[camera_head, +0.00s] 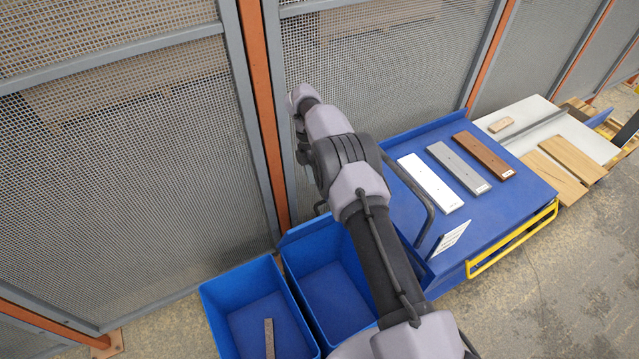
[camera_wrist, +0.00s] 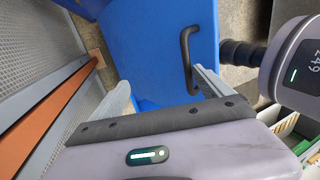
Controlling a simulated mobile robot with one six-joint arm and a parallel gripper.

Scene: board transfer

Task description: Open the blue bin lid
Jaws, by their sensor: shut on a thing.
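A blue panel (camera_wrist: 140,50), which looks like the bin lid, fills the upper middle of the wrist view. It carries a black bar handle (camera_wrist: 184,50). My gripper (camera_wrist: 203,80) is at the handle's lower end and shut on it; the exact grip is partly hidden. In the head view, two blue bins stand side by side by the fence, the left bin (camera_head: 206,300) and the right bin (camera_head: 290,262). Both show their insides. My arm covers part of the right bin and hides the gripper. The lid's exact angle is unclear.
A mesh fence (camera_head: 140,140) stands close behind the bins. A blue worktop (camera_head: 480,220) at right holds white, grey and brown boards. A curved dark rail (camera_head: 429,215) is on its left side. A narrow strip (camera_head: 269,338) is in the left bin.

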